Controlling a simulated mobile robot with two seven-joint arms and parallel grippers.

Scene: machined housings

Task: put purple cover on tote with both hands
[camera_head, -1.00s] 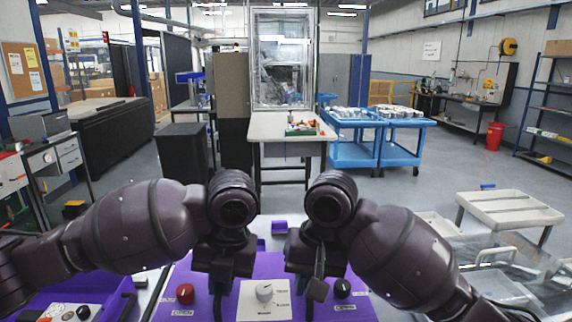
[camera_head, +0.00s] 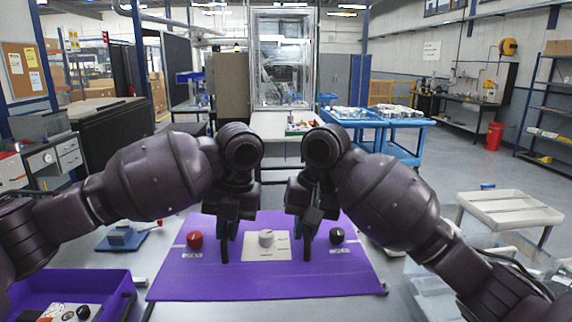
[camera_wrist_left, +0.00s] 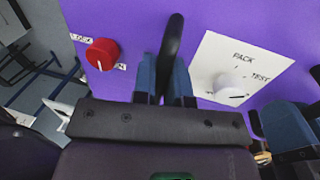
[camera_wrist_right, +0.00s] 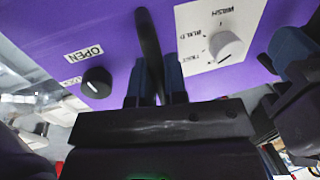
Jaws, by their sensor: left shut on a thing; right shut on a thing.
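The purple cover (camera_head: 180,275) is a flat panel with a red knob (camera_head: 195,239), a white knob (camera_head: 266,238) on a white label and a black knob (camera_head: 337,235). My left gripper (camera_head: 226,234) is shut on a black handle of the cover (camera_wrist_left: 172,45), between the red and white knobs. My right gripper (camera_head: 308,234) is shut on another black handle (camera_wrist_right: 148,40), between the white and black knobs. An open purple tote (camera_head: 100,278) is at the lower left. What lies under the cover is hidden; I cannot tell how high it is.
The light grey table surface (camera_head: 185,225) shows around the cover. A blue plate with a block (camera_head: 122,238) lies to the left. Clear bins (camera_head: 435,300) stand at the right, beside a white tray table (camera_head: 505,208). Blue carts (camera_head: 400,150) are further back.

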